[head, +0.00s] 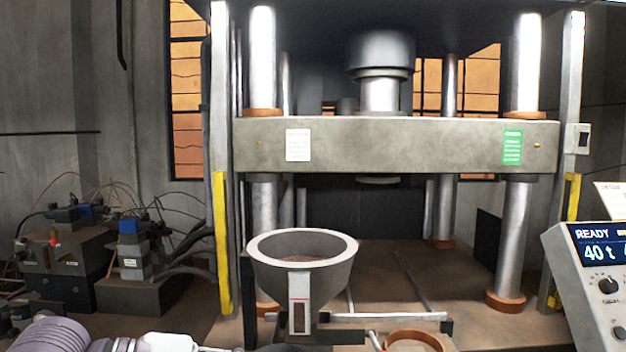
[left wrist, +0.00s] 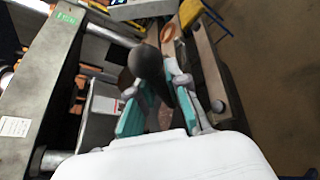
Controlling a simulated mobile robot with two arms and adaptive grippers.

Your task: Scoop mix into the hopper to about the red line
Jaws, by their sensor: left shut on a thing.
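The hopper (head: 340,268) is a grey conical funnel at the front of the press, with some brown mix (head: 303,258) low inside it. A pale plate with a narrow sight window and red marking (head: 299,303) is on its front; the level against the mark is too small to read. My left gripper (left wrist: 158,100), with teal finger pads, is shut on a dark tool with a rounded end (left wrist: 147,63), apparently the scoop. Its bowl and any load cannot be made out. In the head view, my left arm is at the bottom left, below the hopper. My right gripper is not in view.
The press's grey crossbeam (head: 400,143) spans above the hopper between steel columns. A control panel reading READY (head: 590,275) stands right. Hydraulic valves and hoses (head: 130,255) stand left.

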